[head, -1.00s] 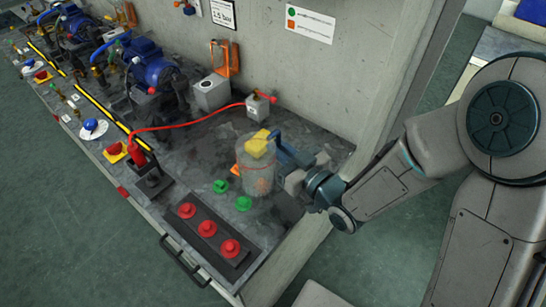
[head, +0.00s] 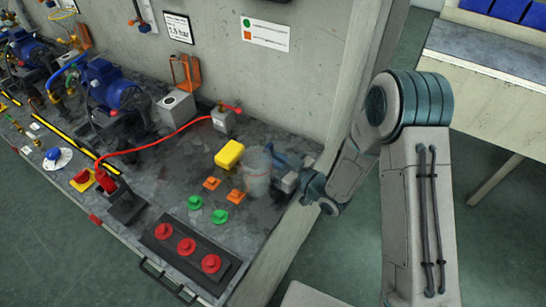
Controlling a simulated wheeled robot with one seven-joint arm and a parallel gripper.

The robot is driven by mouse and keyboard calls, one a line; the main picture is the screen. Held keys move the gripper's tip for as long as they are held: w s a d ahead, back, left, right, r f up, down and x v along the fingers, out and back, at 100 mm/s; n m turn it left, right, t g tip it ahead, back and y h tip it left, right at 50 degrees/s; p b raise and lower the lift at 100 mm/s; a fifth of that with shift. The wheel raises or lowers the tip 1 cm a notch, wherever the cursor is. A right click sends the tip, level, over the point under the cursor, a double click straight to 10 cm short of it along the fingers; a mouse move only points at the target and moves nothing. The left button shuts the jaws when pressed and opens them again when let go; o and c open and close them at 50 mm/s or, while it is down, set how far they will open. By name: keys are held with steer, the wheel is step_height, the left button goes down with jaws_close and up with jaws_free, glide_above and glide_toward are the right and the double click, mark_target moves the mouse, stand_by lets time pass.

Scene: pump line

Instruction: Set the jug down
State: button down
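The jug (head: 257,174) is clear and see-through. In the head view it is upright over the right end of the bench, just right of the orange square markers. I cannot tell whether its base touches the bench top. My gripper (head: 277,163) is at the jug's right side and appears shut on it. The jug partly hides the fingertips.
A yellow block (head: 229,154) is left of the jug. A panel with red buttons (head: 186,246) is at the bench's front. A red hose (head: 160,141) runs behind. The wall edge is close right.

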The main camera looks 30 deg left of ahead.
steer(key=shift+f, duration=0.2)
steer(key=shift+f+b, duration=0.25)
steer(key=shift+b, duration=0.1)
steer(key=c, duration=1.5)
jaws_free()
steer(key=shift+r, duration=0.1)
steer(key=shift+r, duration=0.1)
